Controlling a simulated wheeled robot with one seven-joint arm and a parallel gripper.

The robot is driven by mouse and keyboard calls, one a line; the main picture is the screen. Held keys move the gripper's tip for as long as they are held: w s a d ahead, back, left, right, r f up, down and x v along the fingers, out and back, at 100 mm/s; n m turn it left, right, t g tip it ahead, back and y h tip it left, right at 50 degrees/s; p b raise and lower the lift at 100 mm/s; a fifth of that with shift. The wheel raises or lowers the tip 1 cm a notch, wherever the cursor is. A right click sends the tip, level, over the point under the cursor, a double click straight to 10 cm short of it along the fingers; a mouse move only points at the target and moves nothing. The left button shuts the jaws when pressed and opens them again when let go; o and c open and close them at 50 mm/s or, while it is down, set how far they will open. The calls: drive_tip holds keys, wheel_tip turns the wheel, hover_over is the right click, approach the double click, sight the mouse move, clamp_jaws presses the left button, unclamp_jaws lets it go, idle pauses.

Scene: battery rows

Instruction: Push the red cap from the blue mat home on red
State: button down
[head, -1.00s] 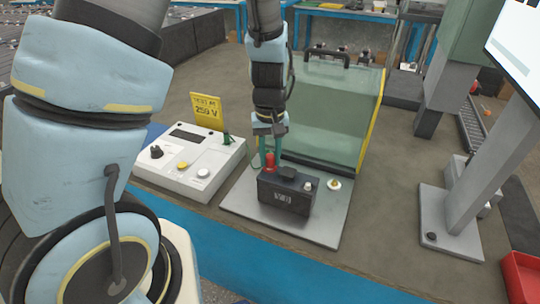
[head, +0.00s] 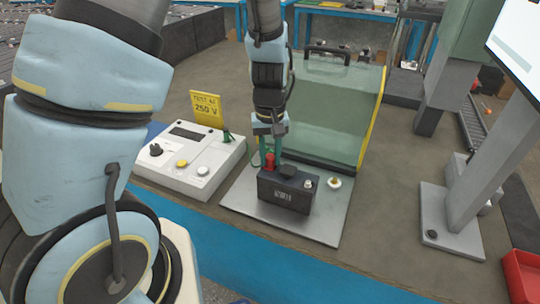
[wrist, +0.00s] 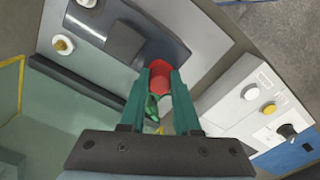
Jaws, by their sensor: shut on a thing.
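My gripper (head: 269,152) points down with its green fingers shut on the red cap (head: 269,161). In the wrist view the red cap (wrist: 160,76) sits between the fingertips at one corner of the dark battery (wrist: 112,22). In the head view the cap is at the back left corner of the black battery (head: 285,194). The fingers and cap hide the post there, so I cannot tell how far down the cap sits. The other post, pale, shows bare at the battery's right end. A strip of the blue mat (head: 155,130) shows behind the tester.
The battery stands on a grey metal plate (head: 325,229). A white tester (head: 185,178) with knobs and a yellow sign (head: 206,109) is to the left. A clear greenish guard (head: 335,115) stands close behind. A small pale round fitting (head: 334,183) sits right of the battery.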

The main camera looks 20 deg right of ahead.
drive_tip(key=shift+f, duration=0.1)
drive_tip(key=shift+c, duration=0.3)
unclamp_jaws()
idle(0.4)
drive_tip(key=shift+r+p, duration=3.15)
drive_tip(key=shift+r, duration=0.35)
